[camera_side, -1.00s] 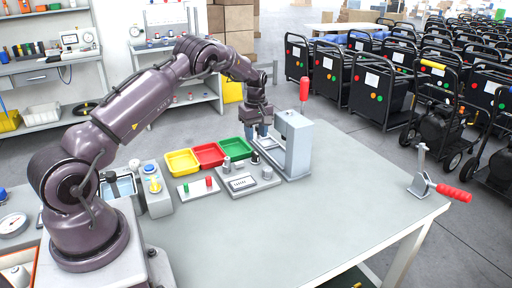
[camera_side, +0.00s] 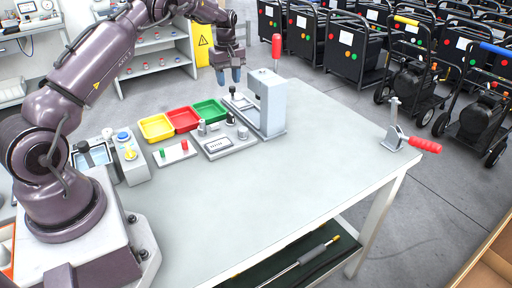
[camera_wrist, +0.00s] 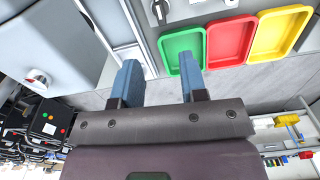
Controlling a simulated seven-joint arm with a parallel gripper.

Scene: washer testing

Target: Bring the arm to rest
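My gripper (camera_side: 231,76) hangs above the back edge of the bench, up and left of the grey press with the red handle (camera_side: 268,104). In the wrist view its two blue fingers (camera_wrist: 159,80) stand apart with nothing between them. The gripper touches nothing that I can see. My arm is bent, reaching from its base at the left over the back of the bench.
Green (camera_side: 210,110), red (camera_side: 183,119) and yellow (camera_side: 157,127) trays line the bench's back edge. A red-handled clamp (camera_side: 408,139) is at the right edge. The bench middle (camera_side: 250,190) is clear.

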